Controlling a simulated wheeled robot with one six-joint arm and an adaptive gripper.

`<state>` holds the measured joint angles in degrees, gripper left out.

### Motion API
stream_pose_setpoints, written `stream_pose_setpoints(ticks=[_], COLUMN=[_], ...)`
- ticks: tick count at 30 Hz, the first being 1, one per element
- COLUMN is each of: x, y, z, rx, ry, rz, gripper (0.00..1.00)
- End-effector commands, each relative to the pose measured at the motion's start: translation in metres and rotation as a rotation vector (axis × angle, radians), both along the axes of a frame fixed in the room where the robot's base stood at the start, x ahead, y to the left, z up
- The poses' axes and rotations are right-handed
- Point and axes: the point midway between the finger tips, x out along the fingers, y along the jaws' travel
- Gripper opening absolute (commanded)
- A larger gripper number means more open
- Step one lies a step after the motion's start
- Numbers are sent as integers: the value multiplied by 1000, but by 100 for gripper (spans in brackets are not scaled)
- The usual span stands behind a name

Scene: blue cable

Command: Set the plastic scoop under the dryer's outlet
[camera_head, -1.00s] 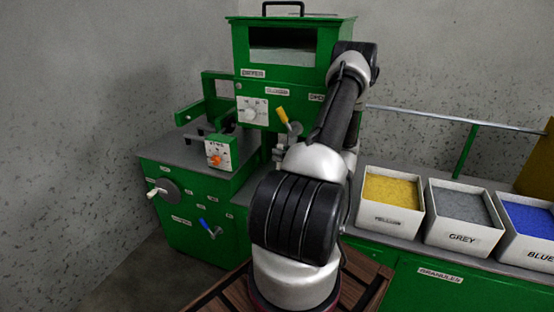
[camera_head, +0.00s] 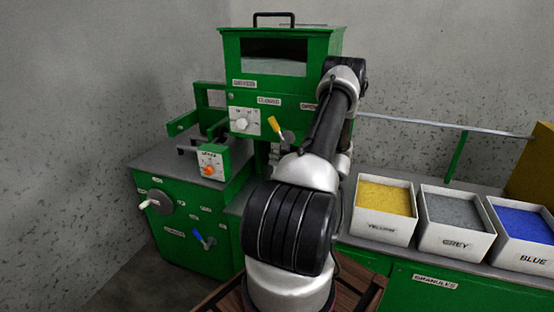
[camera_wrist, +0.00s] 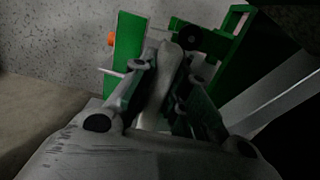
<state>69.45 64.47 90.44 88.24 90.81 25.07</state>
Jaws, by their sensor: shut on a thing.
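The green dryer (camera_head: 232,62) stands at the back centre in the head view, with an open window near its top. Its yellow-handled lever (camera_head: 275,127) leans up and left, toward the "CLOSED" label. My arm covers the lower front of the dryer, and I cannot make out the outlet clearly. In the wrist view my gripper (camera_wrist: 166,84) is shut on a pale grey piece, which looks like the handle of the plastic scoop (camera_wrist: 169,60). The rest of the scoop is not clear. My gripper is hidden behind my arm in the head view.
A green machine with an orange knob (camera_head: 208,171) and a blue-handled valve (camera_head: 203,241) stands left of the dryer. White bins of yellow (camera_head: 378,240), grey (camera_head: 455,245) and blue (camera_head: 533,257) granules line the right bench. A rail (camera_head: 450,129) runs behind them.

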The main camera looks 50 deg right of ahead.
Motion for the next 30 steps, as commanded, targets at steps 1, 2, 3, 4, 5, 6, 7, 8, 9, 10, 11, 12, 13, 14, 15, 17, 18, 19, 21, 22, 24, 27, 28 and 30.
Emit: stream_pose_setpoints(ticks=[1, 2, 3, 4, 5, 6, 7, 8, 9, 10, 11, 12, 13, 14, 15, 17, 18, 19, 21, 22, 24, 27, 28, 30], x=[0, 0, 0, 0, 0, 0, 0, 0, 0, 0, 0, 0, 0, 0, 0, 0, 0, 0, 0, 0, 0, 0, 0, 0], y=[0, 0, 0, 0, 0, 0, 0, 0, 0, 0, 0, 0, 0, 0, 0, 0, 0, 0, 0, 0, 0, 0, 0, 0], z=[0, -1, -1, -2, -2, -3, -3, -4, -4, -5, -5, -6, -6, -7, -7, -8, -8, -8, -8, -8, -8, -8, -8, -8], rx=[0, 0, 0, 0, 0, 0, 0, 0, 0, 0, 0, 0, 0, 0, 0, -1, -1, -1, -1, 0, 0, 0, 0, 0], ry=[0, 0, 0, 0, 0, 0, 0, 0, 0, 0, 0, 0, 0, 0, 0, 0, 0, 0, 0, 0, 0, 0, 0, 0], rz=[0, 0, 0, 0, 0, 0, 0, 0, 0, 0, 0, 0, 0, 0, 0, 0, 0, 0, 0, 0, 0, 0, 0, 0], gripper=[0, 0, 0, 0, 0, 0, 0, 0, 0, 0, 0, 0, 0, 0, 0, 0, 0, 0, 0, 0, 28, 42, 42, 42])
